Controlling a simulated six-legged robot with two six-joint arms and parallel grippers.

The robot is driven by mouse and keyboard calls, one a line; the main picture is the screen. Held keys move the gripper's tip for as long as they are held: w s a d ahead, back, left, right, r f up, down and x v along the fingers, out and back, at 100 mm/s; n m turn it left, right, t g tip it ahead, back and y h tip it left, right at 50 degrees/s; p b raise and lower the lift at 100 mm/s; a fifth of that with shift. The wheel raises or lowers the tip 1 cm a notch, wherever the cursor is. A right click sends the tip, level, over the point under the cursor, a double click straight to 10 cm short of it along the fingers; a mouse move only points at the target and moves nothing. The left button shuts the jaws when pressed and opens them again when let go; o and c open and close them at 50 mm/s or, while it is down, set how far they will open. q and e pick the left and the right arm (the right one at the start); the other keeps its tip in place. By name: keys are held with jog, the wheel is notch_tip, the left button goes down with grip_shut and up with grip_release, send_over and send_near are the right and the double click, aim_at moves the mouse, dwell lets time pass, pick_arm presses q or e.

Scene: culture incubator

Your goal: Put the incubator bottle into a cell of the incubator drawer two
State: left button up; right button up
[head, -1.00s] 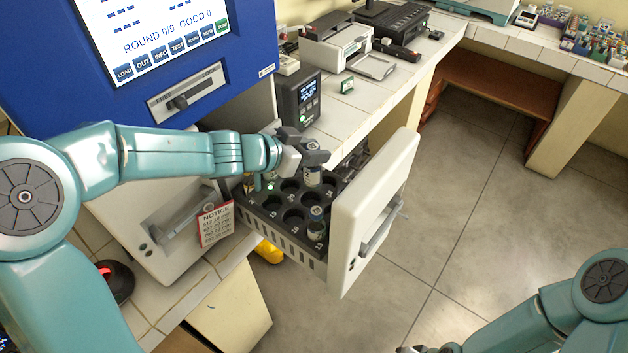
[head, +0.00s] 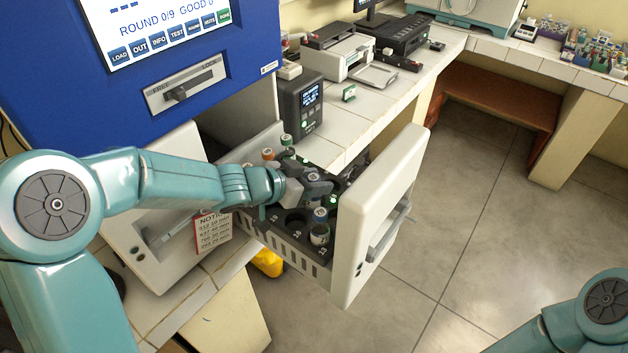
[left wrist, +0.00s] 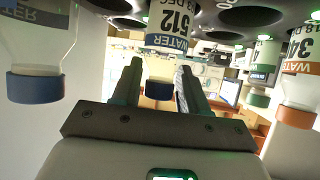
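The incubator drawer (head: 290,245) is pulled out, with its white front panel (head: 375,225) facing right and a dark rack of numbered round cells inside. My left gripper (head: 322,186) reaches over the rack. The right gripper is out of frame.
Another bottle (head: 320,230) stands in a front cell, and several more stand toward the back. In the left wrist view neighbouring bottles flank the gripper, one blue-capped (left wrist: 35,60), one orange-capped (left wrist: 298,85). A small display device (head: 299,103) stands on the counter behind.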

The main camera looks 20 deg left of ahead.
pick_arm(q)
jog(key=shift+o, duration=0.9)
jog(key=shift+s+a, duration=0.1)
jog(key=shift+r, duration=0.15)
jog(key=shift+r, duration=0.15)
jog(key=p+v, duration=0.3)
jog(key=v, duration=0.8)
jog(key=shift+s, duration=0.4)
jog(key=shift+w+a, duration=0.1)
jog(key=shift+a, duration=0.05)
jog(key=shift+s+r, duration=0.1)
jog(key=shift+s, duration=0.1)
